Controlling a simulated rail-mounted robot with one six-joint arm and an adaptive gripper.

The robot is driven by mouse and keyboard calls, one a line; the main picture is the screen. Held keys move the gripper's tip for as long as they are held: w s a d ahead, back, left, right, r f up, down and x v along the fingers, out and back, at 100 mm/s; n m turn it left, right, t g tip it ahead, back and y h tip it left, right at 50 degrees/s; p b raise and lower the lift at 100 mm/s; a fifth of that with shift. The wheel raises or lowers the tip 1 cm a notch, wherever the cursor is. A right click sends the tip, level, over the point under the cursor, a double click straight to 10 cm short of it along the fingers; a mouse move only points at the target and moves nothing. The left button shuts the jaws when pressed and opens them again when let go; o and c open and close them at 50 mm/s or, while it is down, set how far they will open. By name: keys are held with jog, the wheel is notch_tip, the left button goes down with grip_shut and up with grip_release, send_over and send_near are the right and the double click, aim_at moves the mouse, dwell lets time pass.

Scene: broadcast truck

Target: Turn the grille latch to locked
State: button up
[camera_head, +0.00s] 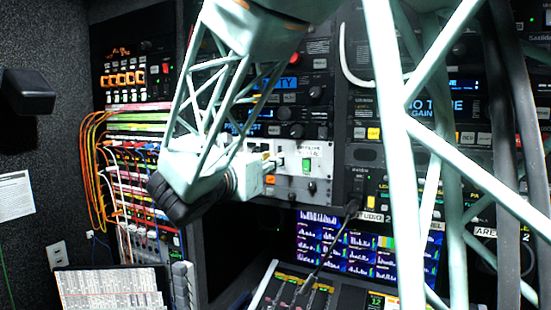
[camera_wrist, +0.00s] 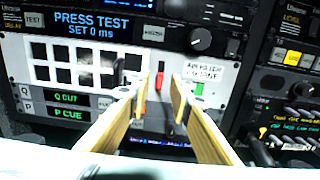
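My gripper (camera_wrist: 157,97) reaches toward a white-faced rack panel (camera_wrist: 100,42) in the wrist view. Its two tan fingers are apart, with a gap between the tips and nothing seen held. A small red upright piece (camera_wrist: 159,80) shows in that gap on the panel; it looks like the latch, but I cannot tell its turn position. A label with blurred lettering (camera_wrist: 205,72) is right of it, above a green patch (camera_wrist: 198,89). In the head view my gripper (camera_head: 277,162) is at the left part of the white panel (camera_head: 322,155); the latch is hidden there.
Left of the fingers are dark square keys (camera_wrist: 63,54) and green Q CUT and P CUE displays (camera_wrist: 70,97). A PRESS TEST display (camera_wrist: 90,23) is above. In the head view, patch cables (camera_head: 95,165) hang left, monitors (camera_head: 345,250) sit below, and a gooseneck microphone (camera_head: 330,245) rises nearby.

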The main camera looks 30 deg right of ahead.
jog(key=shift+x, duration=1.45)
grip_shut()
